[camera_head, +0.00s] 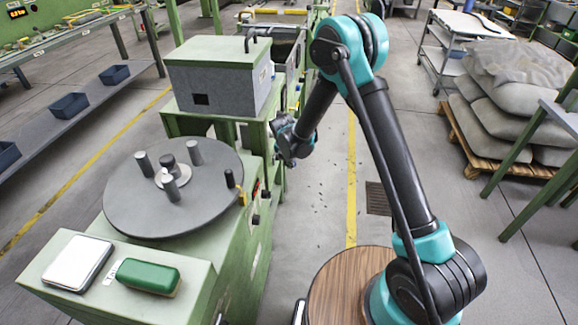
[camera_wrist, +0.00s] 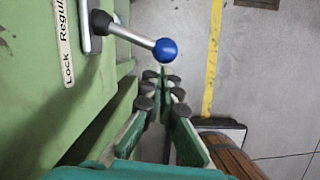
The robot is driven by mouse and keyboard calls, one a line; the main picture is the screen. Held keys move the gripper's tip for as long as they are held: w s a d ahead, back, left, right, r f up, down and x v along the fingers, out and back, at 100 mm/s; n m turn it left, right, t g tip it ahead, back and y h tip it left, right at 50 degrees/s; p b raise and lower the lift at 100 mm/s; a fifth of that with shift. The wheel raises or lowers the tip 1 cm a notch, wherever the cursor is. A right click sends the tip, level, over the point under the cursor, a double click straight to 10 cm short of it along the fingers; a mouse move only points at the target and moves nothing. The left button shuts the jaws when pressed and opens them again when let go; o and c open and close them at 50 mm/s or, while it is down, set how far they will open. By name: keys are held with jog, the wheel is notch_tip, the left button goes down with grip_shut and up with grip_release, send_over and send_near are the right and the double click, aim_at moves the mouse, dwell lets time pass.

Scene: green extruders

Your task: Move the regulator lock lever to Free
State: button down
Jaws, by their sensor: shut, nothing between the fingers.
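The regulator lock lever (camera_wrist: 130,34) shows in the wrist view as a metal bar with a blue ball knob (camera_wrist: 165,50) at its end. It runs from its pivot at upper left down to the right. Beside the pivot, a label plate (camera_wrist: 64,42) reads "Lock" and part of "Regul..."; no "Free" mark shows. My gripper (camera_wrist: 162,76) is shut and empty, its fingertips just below the knob in the picture; contact cannot be told. In the head view my gripper (camera_head: 284,155) is beside the green machine's right side, and I cannot make out the lever there.
The green machine (camera_head: 235,250) carries a grey round table (camera_head: 125,205) with upright pegs and a grey box (camera_head: 215,75) behind. Sacks (camera_head: 520,70) lie on a pallet at right.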

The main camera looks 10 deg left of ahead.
jog(key=shift+w+d, duration=0.35)
jog(key=shift+w, duration=0.15)
dwell(0.6)
jog(key=shift+w+d, duration=0.3)
jog(key=shift+w, duration=0.3)
jog(key=shift+w+d, duration=0.3)
jog(key=shift+w, duration=0.3)
jog(key=shift+w+d, duration=0.15)
jog(key=shift+w, duration=1.9)
